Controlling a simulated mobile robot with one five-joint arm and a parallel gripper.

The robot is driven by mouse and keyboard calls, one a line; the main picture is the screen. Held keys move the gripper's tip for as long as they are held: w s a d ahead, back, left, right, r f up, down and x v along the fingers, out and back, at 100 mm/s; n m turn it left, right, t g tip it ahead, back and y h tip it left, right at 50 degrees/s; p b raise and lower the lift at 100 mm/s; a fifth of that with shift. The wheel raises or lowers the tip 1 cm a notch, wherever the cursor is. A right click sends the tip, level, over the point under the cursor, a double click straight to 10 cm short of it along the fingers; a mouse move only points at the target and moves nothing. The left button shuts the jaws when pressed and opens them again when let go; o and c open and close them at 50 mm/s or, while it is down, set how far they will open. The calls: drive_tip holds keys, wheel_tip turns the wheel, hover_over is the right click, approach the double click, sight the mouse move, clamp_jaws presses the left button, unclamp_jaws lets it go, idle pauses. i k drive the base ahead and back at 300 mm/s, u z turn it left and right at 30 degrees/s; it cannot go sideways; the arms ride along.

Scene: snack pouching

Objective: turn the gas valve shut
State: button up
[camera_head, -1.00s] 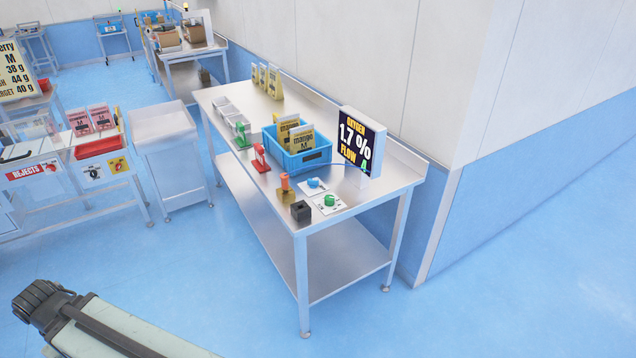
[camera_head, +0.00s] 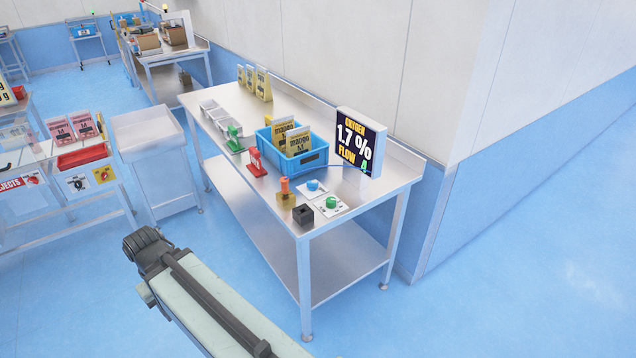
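Two round knobs on white plates sit at the near right end of the steel table: a blue knob (camera_head: 313,185) and a green knob (camera_head: 331,202). I cannot tell from their labels which one is the gas valve. A display (camera_head: 358,143) behind them reads "OXYGEN 1.7 % FLOW" and a figure that looks like 4. A thin blue line runs near the display and the knobs. My arm reaches in from the bottom, left of the table and apart from it. My gripper's fingers are not clearly visible.
The steel table (camera_head: 232,184) also holds a blue crate (camera_head: 307,161) with mango pouches, a red device (camera_head: 257,163), an orange-topped stamp (camera_head: 285,190) and a dark block (camera_head: 302,214). Blue floor is open in front and right.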

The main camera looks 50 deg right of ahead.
sight(312, 186)
drive_tip(key=z, duration=0.1)
drive_tip(key=i, duration=1.5)
drive_tip(key=u, duration=0.05)
